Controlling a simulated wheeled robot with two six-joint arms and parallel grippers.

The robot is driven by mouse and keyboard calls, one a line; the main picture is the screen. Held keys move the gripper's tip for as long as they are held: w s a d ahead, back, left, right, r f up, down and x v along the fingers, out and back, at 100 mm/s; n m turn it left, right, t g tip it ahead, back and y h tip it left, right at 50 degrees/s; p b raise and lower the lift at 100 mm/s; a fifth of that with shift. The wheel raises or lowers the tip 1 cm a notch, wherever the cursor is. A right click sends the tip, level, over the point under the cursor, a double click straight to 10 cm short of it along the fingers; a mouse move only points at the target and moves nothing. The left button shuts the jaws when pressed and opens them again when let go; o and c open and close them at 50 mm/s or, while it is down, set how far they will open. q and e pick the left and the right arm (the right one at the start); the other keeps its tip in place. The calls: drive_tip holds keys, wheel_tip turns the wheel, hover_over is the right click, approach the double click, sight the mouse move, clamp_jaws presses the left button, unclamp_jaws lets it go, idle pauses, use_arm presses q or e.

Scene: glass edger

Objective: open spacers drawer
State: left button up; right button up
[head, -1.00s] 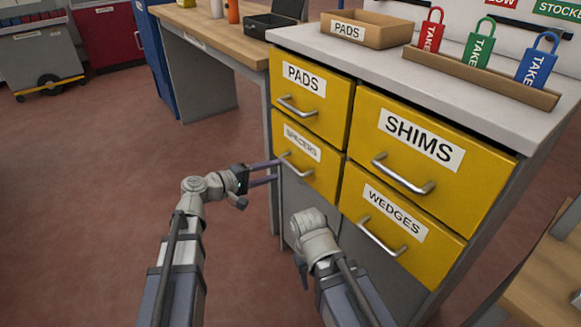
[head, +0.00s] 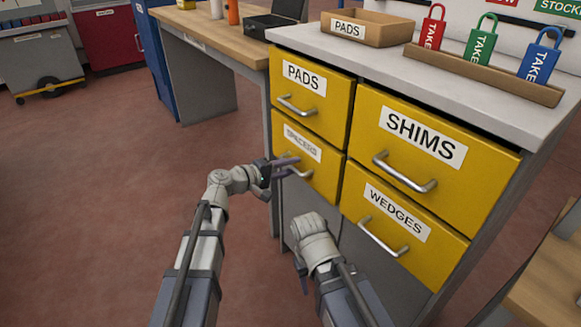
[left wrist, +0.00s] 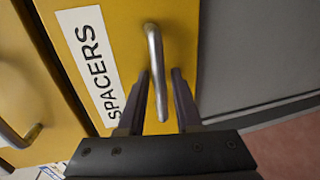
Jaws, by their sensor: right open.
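The yellow spacers drawer (head: 309,171) is shut, at the lower left of the cabinet front, below the pads drawer. Its silver bar handle (left wrist: 155,70) runs between the two fingers of my left gripper (left wrist: 162,92) in the left wrist view. The fingers are open, one on each side of the handle, with a gap visible around it. In the head view the left gripper (head: 287,167) is at the drawer front and partly covers the handle. My right gripper (head: 302,275) is lower, in front of the cabinet, away from the handles; its fingers are mostly hidden.
The shims drawer (head: 450,185) and wedges drawer (head: 425,252) sit to the right, both shut with bar handles. The pads drawer (head: 335,117) is above, also shut. A wooden workbench (head: 215,38) stands behind on the left. The floor (head: 90,200) at left is clear.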

use_arm(q)
clamp_jaws()
idle(1.1)
